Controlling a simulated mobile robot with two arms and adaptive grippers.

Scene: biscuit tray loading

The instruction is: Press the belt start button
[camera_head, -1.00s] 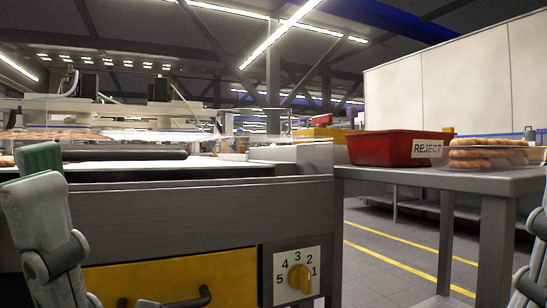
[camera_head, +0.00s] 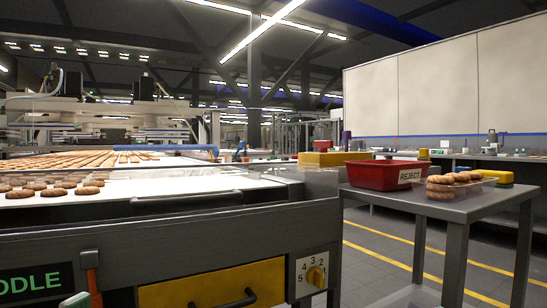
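No belt start button can be made out for certain. The white belt (camera_head: 150,188) runs across the left, with round biscuits (camera_head: 55,187) on it. A yellow box (camera_head: 335,158) with a red part (camera_head: 322,144) on top stands behind the housing's right end. My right gripper is out of view.
A grey side table (camera_head: 470,208) at the right holds a red REJECT bin (camera_head: 375,174) and a clear tray of biscuits (camera_head: 478,180). A yellow drawer front with a dark handle (camera_head: 240,299) is below the belt. Open floor (camera_head: 375,262) lies under the table.

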